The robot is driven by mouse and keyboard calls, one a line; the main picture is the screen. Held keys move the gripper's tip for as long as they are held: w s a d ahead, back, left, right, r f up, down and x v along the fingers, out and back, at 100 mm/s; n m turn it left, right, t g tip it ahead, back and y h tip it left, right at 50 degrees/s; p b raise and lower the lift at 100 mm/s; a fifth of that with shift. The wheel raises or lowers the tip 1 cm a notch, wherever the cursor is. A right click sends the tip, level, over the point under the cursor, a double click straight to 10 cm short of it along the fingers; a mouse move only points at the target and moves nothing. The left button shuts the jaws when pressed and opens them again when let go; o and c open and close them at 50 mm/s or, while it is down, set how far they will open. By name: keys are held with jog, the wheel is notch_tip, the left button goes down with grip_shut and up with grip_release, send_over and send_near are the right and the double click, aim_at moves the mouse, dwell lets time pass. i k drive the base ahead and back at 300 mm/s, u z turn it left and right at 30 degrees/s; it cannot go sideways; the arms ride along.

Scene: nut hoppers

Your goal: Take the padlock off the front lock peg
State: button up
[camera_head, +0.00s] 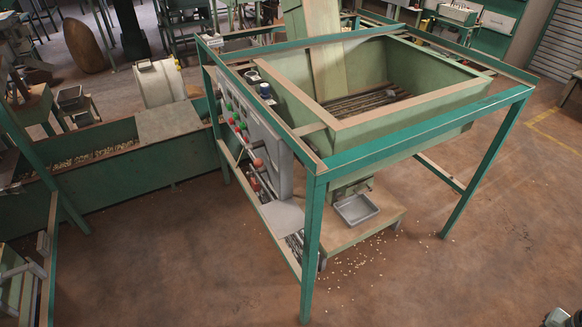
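A grey control panel (262,140) with green and red buttons is fixed to the left side of the green hopper frame. Small red parts (257,163) show along its lower edge. They are too small to tell whether one is the padlock or a lock peg. I cannot make out the padlock or the front lock peg for certain. No part that I can identify as my gripper shows.
The green hopper (420,115) stands inside a teal frame (310,245) with legs on the floor. A metal tray (356,208) sits low under it, with nuts scattered on the floor. A long green trough (150,170) stands left. The front right floor (480,285) is largely clear.

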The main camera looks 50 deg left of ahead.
aim_at(256, 184)
jog(key=z, duration=0.05)
jog(key=i, duration=0.55)
jog(key=u, duration=4.4)
jog(key=i, duration=1.7)
jog(key=z, duration=0.05)
